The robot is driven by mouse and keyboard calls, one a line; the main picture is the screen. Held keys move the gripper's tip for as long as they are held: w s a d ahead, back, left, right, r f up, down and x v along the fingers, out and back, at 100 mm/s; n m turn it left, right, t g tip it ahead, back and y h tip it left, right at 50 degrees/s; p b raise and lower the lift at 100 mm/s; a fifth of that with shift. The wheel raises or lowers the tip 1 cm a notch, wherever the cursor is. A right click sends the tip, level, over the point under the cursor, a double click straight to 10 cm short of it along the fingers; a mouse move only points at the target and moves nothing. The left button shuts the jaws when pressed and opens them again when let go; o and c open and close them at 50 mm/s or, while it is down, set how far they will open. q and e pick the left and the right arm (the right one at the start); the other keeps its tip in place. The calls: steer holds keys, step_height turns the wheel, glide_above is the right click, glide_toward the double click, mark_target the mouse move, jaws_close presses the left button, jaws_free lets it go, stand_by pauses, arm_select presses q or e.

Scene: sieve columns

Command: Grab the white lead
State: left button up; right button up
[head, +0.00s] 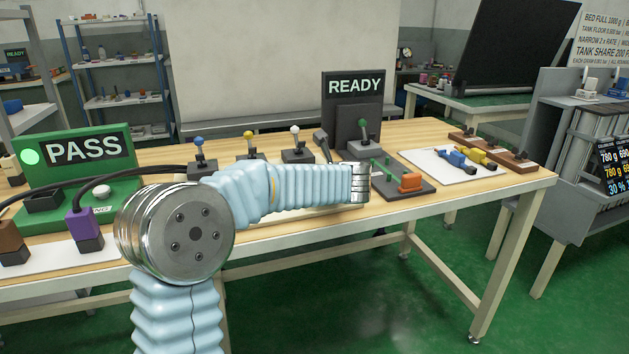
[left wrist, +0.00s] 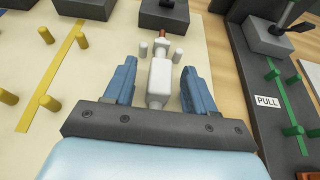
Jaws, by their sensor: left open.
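The white lead (left wrist: 160,80) shows in the left wrist view as a white plug-like body with a reddish-brown tip, lying on a cream board (left wrist: 95,65). My left gripper (left wrist: 160,72) is open, with one blue finger on each side of the white lead's body. Gaps show between the body and both fingers, so I see no grip on it. Its near end meets the gripper's dark palm bar in the picture; I cannot tell whether they touch. In the head view my left arm crosses the table and hides the lead and the fingers. My right gripper is not in view.
Two short white pegs (left wrist: 143,48) flank the lead's tip. Yellow pegs (left wrist: 47,102) stand at left. A dark base (left wrist: 265,85) with green pegs and a PULL label lies at right. White- (head: 295,143), yellow- and blue-knobbed levers stand behind my arm, beside the READY sign (head: 353,87).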

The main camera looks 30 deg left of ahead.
arm_select(q)
steer(key=shift+c, duration=0.4)
jaws_close()
steer(key=shift+r, duration=0.1)
